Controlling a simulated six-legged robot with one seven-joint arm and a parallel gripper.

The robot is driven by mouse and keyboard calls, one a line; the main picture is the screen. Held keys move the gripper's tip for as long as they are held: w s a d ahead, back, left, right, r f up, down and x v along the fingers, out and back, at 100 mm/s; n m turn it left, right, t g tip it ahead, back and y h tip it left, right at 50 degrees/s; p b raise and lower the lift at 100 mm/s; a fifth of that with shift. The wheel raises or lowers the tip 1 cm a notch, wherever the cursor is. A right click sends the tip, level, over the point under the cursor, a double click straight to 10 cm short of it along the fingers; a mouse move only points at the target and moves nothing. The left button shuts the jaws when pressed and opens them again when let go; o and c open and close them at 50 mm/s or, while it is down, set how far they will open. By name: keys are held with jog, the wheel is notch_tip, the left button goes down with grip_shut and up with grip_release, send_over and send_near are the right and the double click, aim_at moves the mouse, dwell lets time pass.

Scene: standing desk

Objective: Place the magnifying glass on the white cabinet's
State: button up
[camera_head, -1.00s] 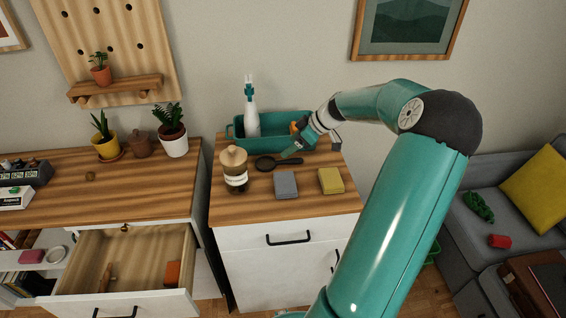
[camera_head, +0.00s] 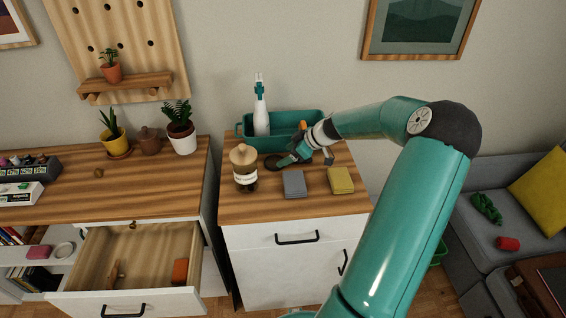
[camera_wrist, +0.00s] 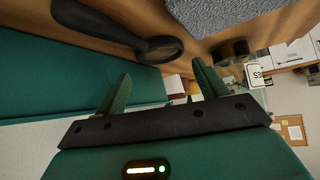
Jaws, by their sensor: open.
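The magnifying glass, dark with a round lens (camera_head: 273,161), lies on the wooden top of the white cabinet (camera_head: 268,268), in front of the teal caddy. In the wrist view its dark handle (camera_wrist: 98,20) and lens rim show at the top left, beyond my fingertips. My gripper (camera_head: 287,160) is low over the cabinet top beside the glass and covers part of its handle in the head view. In the wrist view my gripper (camera_wrist: 160,78) is open, its two teal fingers apart with nothing held between them. Whether a finger touches the glass is unclear.
The teal caddy (camera_head: 282,143) with a white spray bottle (camera_head: 260,115) stands behind. A labelled jar (camera_head: 244,168), a grey block (camera_head: 294,184) and a yellow block (camera_head: 341,180) stand near. The left desk has an open drawer (camera_head: 128,300). The cabinet's front strip is clear.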

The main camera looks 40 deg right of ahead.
aim_at(273, 161)
jog(key=x, duration=0.5)
jog(key=shift+a, duration=0.15)
jog(key=shift+r, duration=0.1)
jog(key=c, duration=0.8)
jog(key=shift+o, duration=0.2)
